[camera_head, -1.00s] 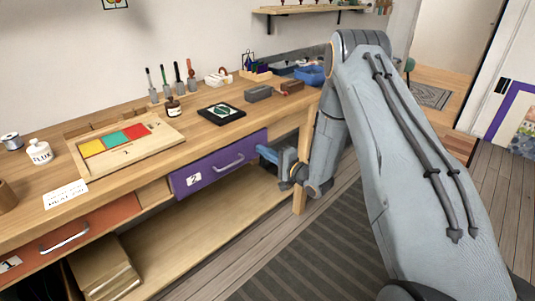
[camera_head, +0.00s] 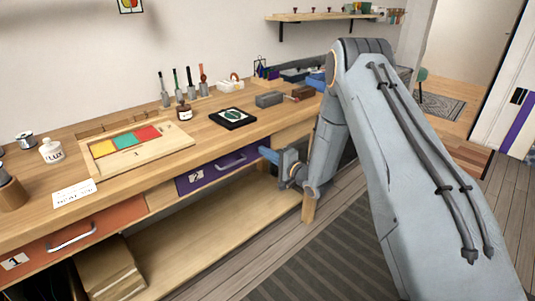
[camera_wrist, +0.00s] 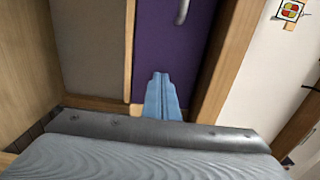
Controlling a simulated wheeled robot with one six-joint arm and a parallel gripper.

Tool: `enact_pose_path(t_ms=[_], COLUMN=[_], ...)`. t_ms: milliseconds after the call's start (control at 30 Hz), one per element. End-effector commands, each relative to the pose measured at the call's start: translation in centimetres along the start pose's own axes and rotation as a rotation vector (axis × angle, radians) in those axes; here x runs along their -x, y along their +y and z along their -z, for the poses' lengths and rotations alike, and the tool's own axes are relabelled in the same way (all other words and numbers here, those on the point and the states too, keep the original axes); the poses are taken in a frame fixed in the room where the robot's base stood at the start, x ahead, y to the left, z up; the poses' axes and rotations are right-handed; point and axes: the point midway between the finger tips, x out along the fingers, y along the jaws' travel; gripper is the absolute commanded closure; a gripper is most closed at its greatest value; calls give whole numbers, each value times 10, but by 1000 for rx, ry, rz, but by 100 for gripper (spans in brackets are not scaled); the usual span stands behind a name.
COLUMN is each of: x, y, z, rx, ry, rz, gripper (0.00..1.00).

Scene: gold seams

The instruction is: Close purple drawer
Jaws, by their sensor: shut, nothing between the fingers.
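The purple drawer (camera_head: 212,174) with a silver handle and a "2" label sits under the workbench top. Its front looks about level with the bench front. It also fills the upper middle of the wrist view (camera_wrist: 170,45), with part of its handle showing at the top. My gripper (camera_head: 267,154) is at the drawer's right end, its blue fingers shut together and empty. In the wrist view the fingers (camera_wrist: 161,80) point at the purple front, very near it. I cannot tell whether they touch.
The orange drawer (camera_head: 75,236) is at the left, above an open lower shelf (camera_head: 215,222). The workbench top (camera_head: 235,140) bears a colored tile board (camera_head: 130,148), a black tile (camera_head: 233,118), bottles and tools. A bench leg (camera_head: 309,205) stands near my arm. Striped rug and floor are clear at right.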

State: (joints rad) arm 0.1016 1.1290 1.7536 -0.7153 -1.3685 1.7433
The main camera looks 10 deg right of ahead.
Motion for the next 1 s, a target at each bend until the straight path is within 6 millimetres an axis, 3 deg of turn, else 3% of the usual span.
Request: enact_pose_path(t_ms=[167, 700, 1000], x=[4, 108, 130], y=[-5, -1, -4], z=[1, 5, 5], rx=[5, 0, 23], ry=[-3, 0, 4], rz=[6, 2, -14], gripper=[100, 100, 100])
